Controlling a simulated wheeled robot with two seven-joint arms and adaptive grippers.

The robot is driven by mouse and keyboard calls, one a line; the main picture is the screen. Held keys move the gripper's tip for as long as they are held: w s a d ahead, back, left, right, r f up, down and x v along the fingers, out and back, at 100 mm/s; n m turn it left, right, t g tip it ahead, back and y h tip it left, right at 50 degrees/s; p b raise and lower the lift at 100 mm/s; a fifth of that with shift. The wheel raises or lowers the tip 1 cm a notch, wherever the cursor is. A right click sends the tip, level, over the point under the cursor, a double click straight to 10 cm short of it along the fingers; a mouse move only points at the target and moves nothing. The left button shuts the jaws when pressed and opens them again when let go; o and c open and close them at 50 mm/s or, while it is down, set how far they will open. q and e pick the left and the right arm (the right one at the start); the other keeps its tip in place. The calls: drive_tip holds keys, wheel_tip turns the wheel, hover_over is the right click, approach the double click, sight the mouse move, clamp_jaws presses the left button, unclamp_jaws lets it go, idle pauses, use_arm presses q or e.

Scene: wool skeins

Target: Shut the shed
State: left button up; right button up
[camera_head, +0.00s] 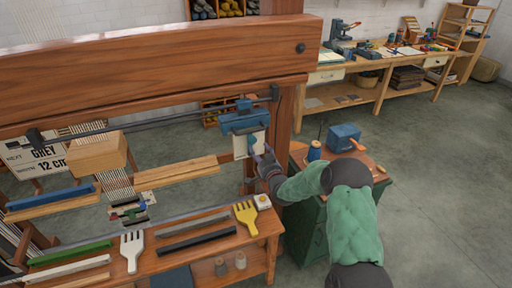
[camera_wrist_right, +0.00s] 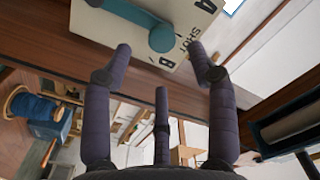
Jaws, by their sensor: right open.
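A cream plate (camera_head: 240,146) hangs under a blue block (camera_head: 243,121) on the loom's right post. In the right wrist view the plate (camera_wrist_right: 192,22) shows printed letters, among them "SHUT" and "B". A teal lever (camera_wrist_right: 137,22) lies across it, its round end near the lettering. My right gripper (camera_head: 264,156) is just right of the plate in the head view. Its fingers (camera_wrist_right: 160,50) are open and empty, with the lever's round end beyond and between the tips; I see no clear contact. Warp threads (camera_head: 115,180) hang at the loom's left. My left gripper is not in view.
The loom's thick top beam (camera_head: 160,65) crosses above. A bench (camera_head: 205,238) below holds combs and bars. A green cabinet (camera_head: 303,225) with a blue box (camera_head: 343,136) and a blue spool (camera_head: 314,151) stands beside my right arm. Floor at right is clear.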

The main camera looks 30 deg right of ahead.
drive_tip(key=v, duration=0.6)
idle(0.4)
drive_tip(key=s+a+f+n+g+y, duration=0.1)
drive_tip(key=s+a+f+g+y, duration=0.25)
drive_tip(key=a+f, duration=0.75)
drive_tip(key=s+a+f+n+g+y, duration=0.2)
drive_tip(key=s+a+f+g, duration=0.25)
drive_tip(key=a+f, duration=0.65)
drive_tip(key=s+a+f+n+g+y, duration=0.1)
drive_tip(key=s+a+f+g, duration=0.3)
drive_tip(key=s+a, duration=0.3)
drive_tip(key=s+a+f+n+g+y, duration=0.2)
drive_tip(key=s+a+f+g, duration=0.3)
drive_tip(key=s, duration=1)
wheel_tip(320, 180, down, 2)
drive_tip(key=shift+a+f, duration=0.1)
drive_tip(key=shift+a, duration=1)
